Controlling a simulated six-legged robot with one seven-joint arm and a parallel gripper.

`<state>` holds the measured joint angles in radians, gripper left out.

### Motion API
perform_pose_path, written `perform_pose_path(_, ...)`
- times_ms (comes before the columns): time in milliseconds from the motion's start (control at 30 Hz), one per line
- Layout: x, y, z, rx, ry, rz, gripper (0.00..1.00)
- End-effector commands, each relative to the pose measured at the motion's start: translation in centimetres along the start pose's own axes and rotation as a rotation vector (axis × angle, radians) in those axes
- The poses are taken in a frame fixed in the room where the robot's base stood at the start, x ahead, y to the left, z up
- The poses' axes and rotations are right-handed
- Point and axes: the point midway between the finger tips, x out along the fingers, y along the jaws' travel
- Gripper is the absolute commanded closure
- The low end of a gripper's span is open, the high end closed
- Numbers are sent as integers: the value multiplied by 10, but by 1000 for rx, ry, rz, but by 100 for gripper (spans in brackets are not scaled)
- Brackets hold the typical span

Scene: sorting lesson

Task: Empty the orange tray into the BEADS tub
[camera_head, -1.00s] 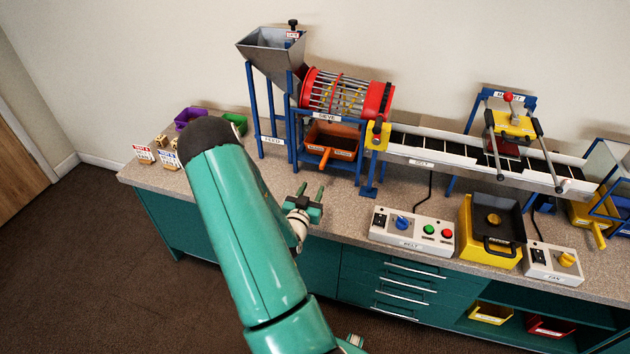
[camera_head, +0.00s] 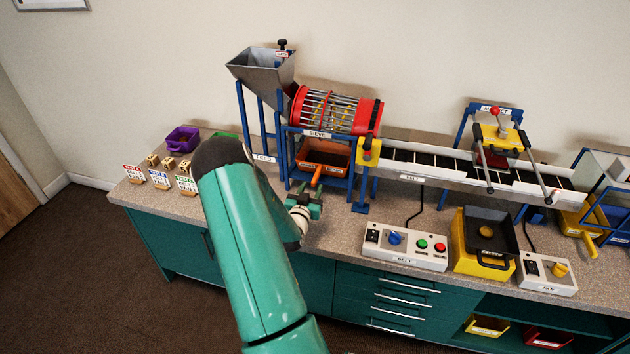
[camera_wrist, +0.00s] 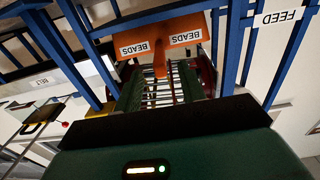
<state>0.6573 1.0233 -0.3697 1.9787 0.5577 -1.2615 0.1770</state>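The orange tray (camera_head: 322,156) sits in the blue stand under the sieve drum, its handle (camera_head: 317,176) facing forward. In the wrist view the tray (camera_wrist: 188,24) carries two BEADS labels, and its handle (camera_wrist: 160,58) points toward my gripper. My gripper (camera_head: 311,195) is just in front of the tray; in the wrist view its green fingers (camera_wrist: 160,84) are apart, with the handle's end in line with the gap. I cannot tell whether the handle is between the fingertips. The tray's contents are unclear. I cannot pick out a tub marked BEADS.
The sieve (camera_head: 333,110) and feed hopper (camera_head: 262,70) stand above the tray, with blue posts on both sides. A belt control box (camera_head: 405,247) is to the right. Purple (camera_head: 183,138) and green (camera_head: 224,136) tubs are at left; yellow (camera_head: 487,327) and red (camera_head: 548,339) bins are below.

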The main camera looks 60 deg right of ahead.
Motion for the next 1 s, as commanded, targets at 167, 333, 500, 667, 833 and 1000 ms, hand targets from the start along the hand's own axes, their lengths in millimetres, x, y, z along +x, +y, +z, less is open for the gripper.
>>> perform_pose_path(167, 16, 0, 1, 0, 0, 1, 60)
perform_pose_path(333, 32, 0, 0, 0, 0, 0, 60)
perform_pose_path(500, 45, 0, 1, 0, -1, 0, 60)
perform_pose_path(667, 51, 0, 0, 0, -1, 0, 60)
perform_pose_path(833, 52, 0, 0, 0, -1, 0, 60)
perform_pose_path(1000, 52, 0, 0, 0, -1, 0, 66)
